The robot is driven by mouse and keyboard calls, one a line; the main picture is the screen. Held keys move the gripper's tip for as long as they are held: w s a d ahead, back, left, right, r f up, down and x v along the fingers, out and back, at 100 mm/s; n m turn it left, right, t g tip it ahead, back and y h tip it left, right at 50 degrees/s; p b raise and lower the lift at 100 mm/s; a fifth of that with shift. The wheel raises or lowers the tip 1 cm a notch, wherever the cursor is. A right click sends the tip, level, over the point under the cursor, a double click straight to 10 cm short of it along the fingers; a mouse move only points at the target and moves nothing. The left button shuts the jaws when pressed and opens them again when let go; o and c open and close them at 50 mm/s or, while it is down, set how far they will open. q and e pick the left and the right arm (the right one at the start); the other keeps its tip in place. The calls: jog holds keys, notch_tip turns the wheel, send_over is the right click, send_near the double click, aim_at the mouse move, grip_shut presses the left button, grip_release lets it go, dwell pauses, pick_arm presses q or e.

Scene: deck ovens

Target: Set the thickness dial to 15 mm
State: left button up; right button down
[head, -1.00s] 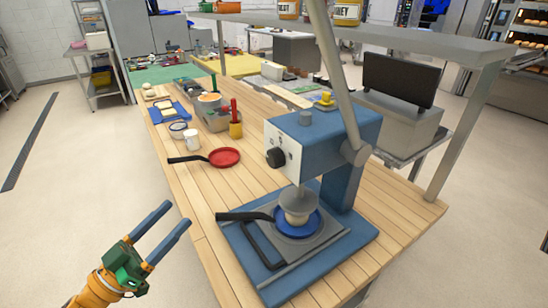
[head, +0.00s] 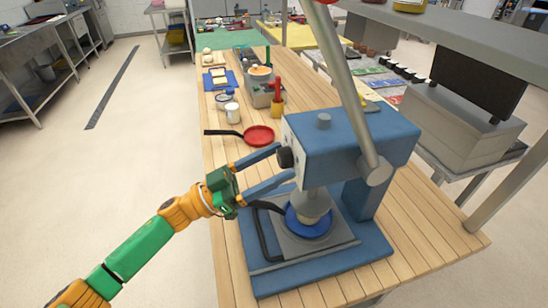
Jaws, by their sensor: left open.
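The blue press (head: 350,135) stands on the wooden table. Its black thickness dial (head: 286,157) sits on the pale front plate at the left of its head. The dial's setting is too small to read. My left gripper (head: 280,162) is open, with its two blue fingers pointing at the dial from the left. The fingertips are close to the dial, one above and one below it in the picture; whether they touch it I cannot tell. A blue round pan (head: 308,226) with a black handle lies under the press plunger. My right gripper is not in view.
A long grey lever (head: 345,85) rises from the press's right side. A red pan (head: 259,136), a white cup (head: 232,112) and a mustard-coloured pot (head: 277,105) with red-handled tools stand behind the press. A shelf (head: 440,40) overhangs the right side.

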pick_arm(q)
jog(key=shift+a, duration=0.2)
jog(key=c, duration=0.6)
grip_shut()
jog(key=shift+w+a+r+m+g+y+b, duration=0.1)
jog(key=shift+w+m+g+y+b, duration=0.1)
jog(key=shift+m+g+b, duration=1.9)
jog(key=shift+w+r+m+g+y+b, duration=0.15)
jog(key=shift+m+g+b, duration=0.35)
jog(key=shift+m+b, duration=1.9)
jog(key=shift+w+a+m+g+y+b, duration=0.2)
jog(key=shift+m+g+b, duration=0.9)
jog(key=shift+m, duration=2.4)
jog(key=shift+s+d, duration=0.15)
jog(key=o, duration=0.6)
grip_release()
